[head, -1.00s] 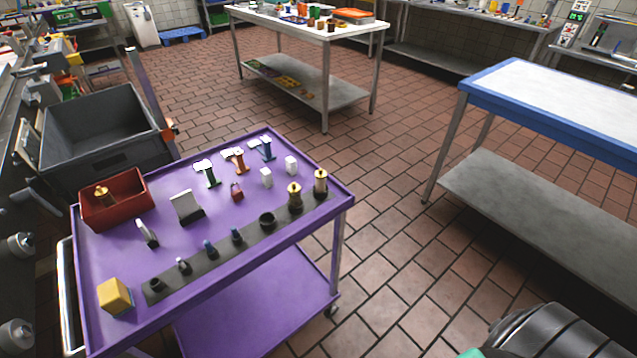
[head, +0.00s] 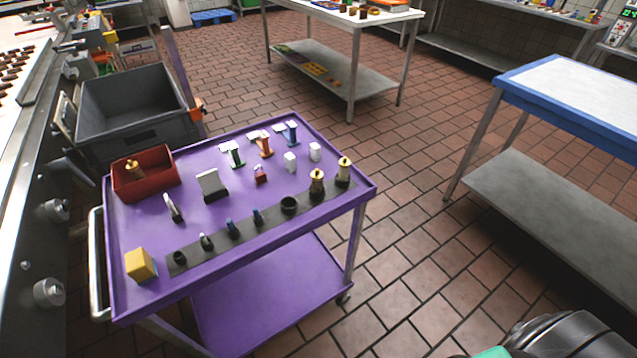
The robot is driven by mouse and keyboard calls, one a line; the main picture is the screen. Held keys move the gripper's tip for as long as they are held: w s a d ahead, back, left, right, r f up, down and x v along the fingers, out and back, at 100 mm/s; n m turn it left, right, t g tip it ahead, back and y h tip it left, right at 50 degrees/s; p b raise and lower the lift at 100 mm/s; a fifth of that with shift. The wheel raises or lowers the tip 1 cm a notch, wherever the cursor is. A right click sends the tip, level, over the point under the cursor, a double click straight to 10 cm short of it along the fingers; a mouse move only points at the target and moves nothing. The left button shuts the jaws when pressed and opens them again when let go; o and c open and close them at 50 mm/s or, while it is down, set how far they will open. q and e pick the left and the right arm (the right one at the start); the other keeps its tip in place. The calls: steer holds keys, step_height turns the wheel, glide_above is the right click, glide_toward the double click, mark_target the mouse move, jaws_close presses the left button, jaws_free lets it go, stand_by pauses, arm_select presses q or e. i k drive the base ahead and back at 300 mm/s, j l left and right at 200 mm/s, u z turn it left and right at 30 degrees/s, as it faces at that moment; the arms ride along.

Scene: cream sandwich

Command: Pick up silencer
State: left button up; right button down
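No object is labelled as the silencer, and I cannot tell for sure which it is. Brass-coloured cylindrical fittings stand on the purple cart (head: 280,248): one brass fitting (head: 317,184) and another brass fitting (head: 344,172) upright at the right end of a dark strip (head: 268,222). A third brass piece (head: 134,170) is in the red bin (head: 150,187) at the cart's left. Part of my arm shows at the bottom right, away from the cart. Neither gripper's fingers are in view.
The cart top also holds a yellow block (head: 140,265), a grey holder (head: 211,186), a red padlock (head: 260,174) and several small parts. A grey crate (head: 135,105) stands behind it. A blue-edged table (head: 570,118) is at the right. Tiled floor between is clear.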

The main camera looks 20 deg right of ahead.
mark_target(344, 163)
steer(key=u, duration=3.25)
steer(key=k, duration=0.6)
steer(key=j+z, duration=0.1)
steer(key=z, duration=0.3)
steer(key=j+z, duration=0.15)
steer(key=z, duration=0.3)
steer(key=j+z, duration=0.1)
steer(key=z, duration=0.3)
steer(key=k+z, duration=0.1)
steer(key=z, duration=0.3)
steer(key=j+z, duration=0.15)
steer(key=z, duration=0.3)
steer(key=k+j, duration=0.1)
steer(key=k, duration=0.1)
